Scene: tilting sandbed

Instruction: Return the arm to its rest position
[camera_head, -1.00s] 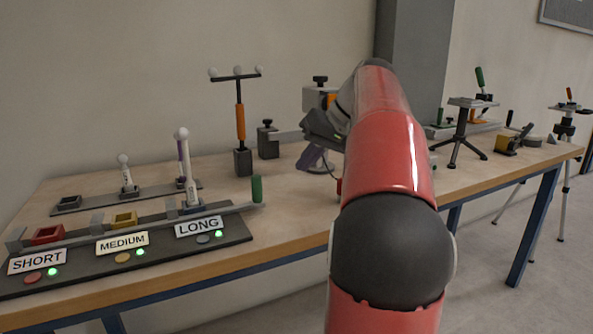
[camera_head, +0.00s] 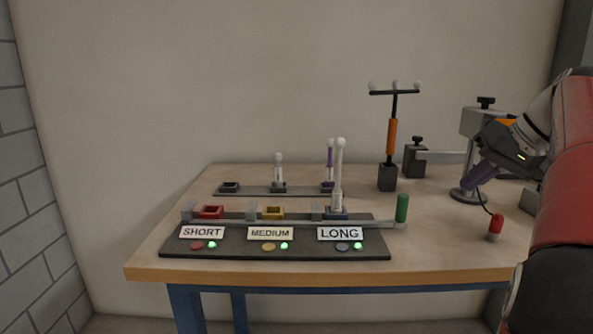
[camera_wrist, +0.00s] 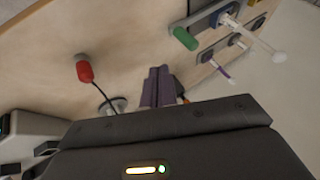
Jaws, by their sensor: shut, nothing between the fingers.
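My arm (camera_head: 570,165) reaches in from the right edge of the head view, red with a dark joint. My gripper (camera_head: 474,184) hangs over the right part of the bench, its purple-grey fingers pointing down and to the left. The fingers also show in the wrist view (camera_wrist: 158,72), closed together with nothing between them. In the head view they overlap the foot of a grey stand (camera_head: 466,194); whether they touch it, I cannot tell.
To the left are a green-ended bar (camera_head: 402,208), a labelled SHORT, MEDIUM, LONG panel (camera_head: 225,248) and an orange-shafted post (camera_head: 392,140). The bench front (camera_head: 300,275) is clear.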

